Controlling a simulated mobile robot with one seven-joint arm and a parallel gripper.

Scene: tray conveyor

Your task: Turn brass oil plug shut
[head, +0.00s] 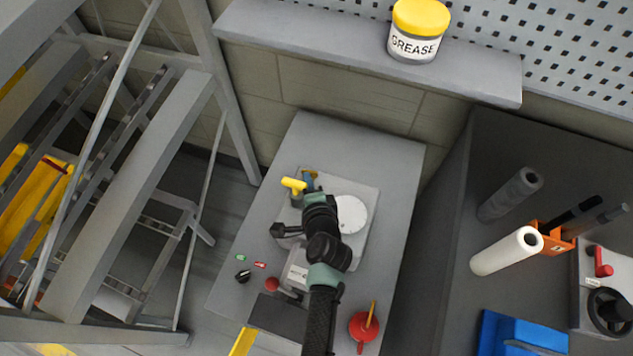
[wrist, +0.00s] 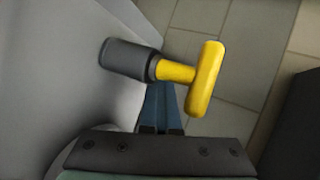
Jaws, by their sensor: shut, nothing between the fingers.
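The oil plug (head: 293,185) is a yellow T-shaped handle at the far left of the grey machine top in the head view. In the wrist view the plug (wrist: 205,80) shows large, its yellow stem coming out of a dark grey round socket (wrist: 127,58). My gripper (head: 311,182) is right beside the plug, at its right in the head view.
A pale round disc (head: 353,214) lies right of my wrist. A black lever (head: 284,231) and a red ball knob (head: 271,284) stand at the left. A red oil can (head: 364,327) is in front. A grease jar (head: 416,32) stands on the shelf behind. The bench's back end is clear.

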